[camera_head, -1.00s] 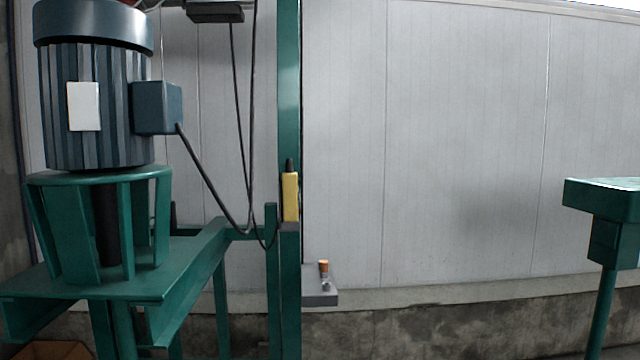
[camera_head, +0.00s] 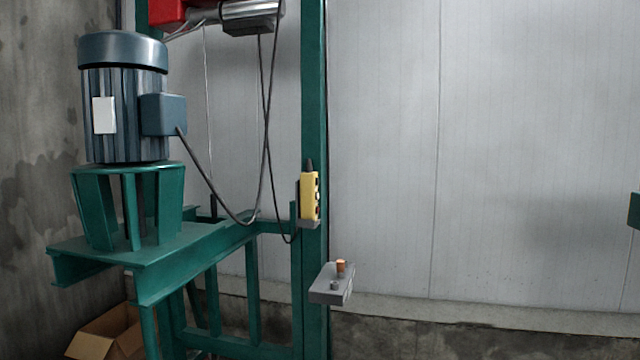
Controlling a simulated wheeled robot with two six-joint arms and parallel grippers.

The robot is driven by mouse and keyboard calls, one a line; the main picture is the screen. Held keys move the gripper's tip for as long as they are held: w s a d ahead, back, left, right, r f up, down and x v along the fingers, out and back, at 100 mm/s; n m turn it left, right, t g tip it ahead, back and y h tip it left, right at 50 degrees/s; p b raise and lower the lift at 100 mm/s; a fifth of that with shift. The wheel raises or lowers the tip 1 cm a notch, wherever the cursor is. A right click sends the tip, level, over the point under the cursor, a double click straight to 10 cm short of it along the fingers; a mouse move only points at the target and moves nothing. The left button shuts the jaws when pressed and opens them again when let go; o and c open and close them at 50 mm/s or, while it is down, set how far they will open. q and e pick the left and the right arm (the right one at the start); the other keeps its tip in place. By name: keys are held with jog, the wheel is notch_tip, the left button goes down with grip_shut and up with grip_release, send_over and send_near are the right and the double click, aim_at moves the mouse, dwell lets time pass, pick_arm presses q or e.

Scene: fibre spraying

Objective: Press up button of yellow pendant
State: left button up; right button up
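The yellow pendant (camera_head: 309,197) is upright against the green post (camera_head: 314,110), a little left of the picture's middle. Its narrow button face is turned to the right and shows several small buttons, dark, pale and red. They are too small to tell which one is up. A black cap tops the pendant, and a grey piece is below it. Neither of my grippers is in view.
A blue motor (camera_head: 125,100) stands on a green frame (camera_head: 150,250) at left. A grey shelf (camera_head: 331,284) with an orange-topped item (camera_head: 341,267) juts out below the pendant. A cardboard box (camera_head: 105,335) is on the floor. Cables hang left of the post.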

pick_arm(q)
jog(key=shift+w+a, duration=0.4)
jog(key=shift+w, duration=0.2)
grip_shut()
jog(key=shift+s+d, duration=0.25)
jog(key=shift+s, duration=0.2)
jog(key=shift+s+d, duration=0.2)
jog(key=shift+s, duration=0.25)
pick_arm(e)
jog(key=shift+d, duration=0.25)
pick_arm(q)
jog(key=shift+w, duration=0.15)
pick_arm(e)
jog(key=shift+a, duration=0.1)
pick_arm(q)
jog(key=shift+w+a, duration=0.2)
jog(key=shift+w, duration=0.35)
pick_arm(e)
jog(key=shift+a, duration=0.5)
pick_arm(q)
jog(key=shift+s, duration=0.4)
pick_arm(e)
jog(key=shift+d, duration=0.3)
